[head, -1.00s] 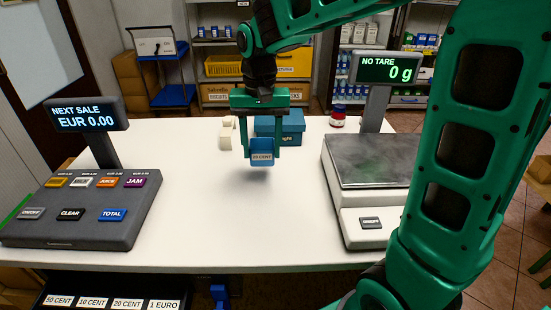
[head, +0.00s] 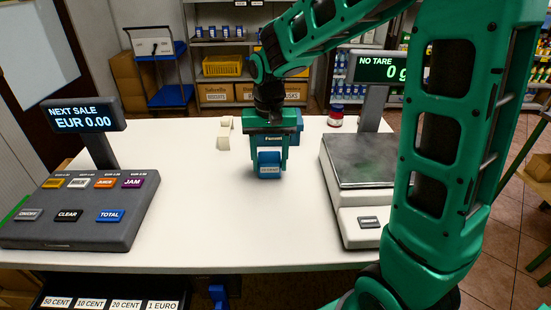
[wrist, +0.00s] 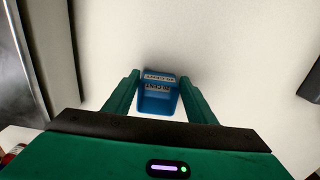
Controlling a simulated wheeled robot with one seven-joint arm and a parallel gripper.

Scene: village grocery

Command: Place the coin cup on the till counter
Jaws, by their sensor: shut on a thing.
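The coin cup (head: 269,166) is a small blue cup with a white label ending in "CENT"; the number is hard to read. It stands upright over the white till counter (head: 215,195), at or very near its surface; I cannot tell if it touches. My gripper (head: 269,173) points down from above and is shut on the cup, one finger on each side. In the wrist view the cup (wrist: 158,100) sits between the two green fingers, and its inside looks empty.
The till (head: 80,215) stands at left, the scale (head: 362,165) at right. A blue box (head: 298,120) is partly hidden behind my gripper. The counter's middle front is clear. Below is the coin drawer (head: 110,303).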

